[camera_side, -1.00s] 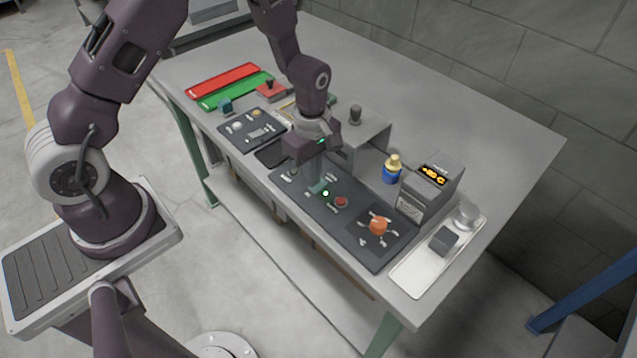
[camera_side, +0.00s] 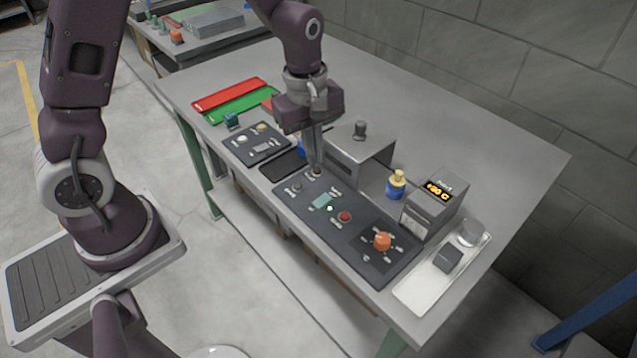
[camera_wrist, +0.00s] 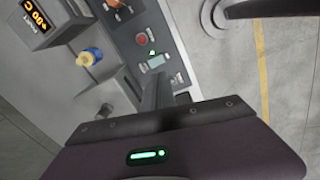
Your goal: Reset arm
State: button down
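My arm reaches over the bench from the left. My gripper (camera_side: 316,166) points down above the upper-left end of the long dark control panel (camera_side: 300,207). Its fingers show as one narrow bar in both views, so it looks shut, with nothing seen in it. The panel also carries a lit green lamp (camera_side: 330,209), a red button (camera_side: 344,216) and an orange knob (camera_side: 382,241). Whether the fingertips touch anything is unclear.
A grey hood (camera_side: 345,152) with a knob on top stands close right of my gripper. A blue bottle with a yellow top (camera_side: 396,186), a display box (camera_side: 433,207) and a white tray (camera_side: 413,291) stand farther right. Red (camera_side: 228,94) and green (camera_side: 240,104) trays lie left.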

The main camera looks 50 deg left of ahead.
jog(key=s+r+m+t, duration=0.2)
jog(key=s+r+m, duration=0.4)
jog(key=r, duration=0.5)
jog(key=s+r+m+t, duration=0.1)
jog(key=s+r+m, duration=0.2)
jog(key=s, duration=0.4)
jog(key=s+r+m+t, duration=0.1)
jog(key=s+r+m, duration=0.2)
jog(key=s+m, duration=0.3)
jog(key=shift+s+a+r+t, duration=0.25)
jog(key=shift+s+a+t, duration=0.15)
jog(key=shift+s, duration=0.1)
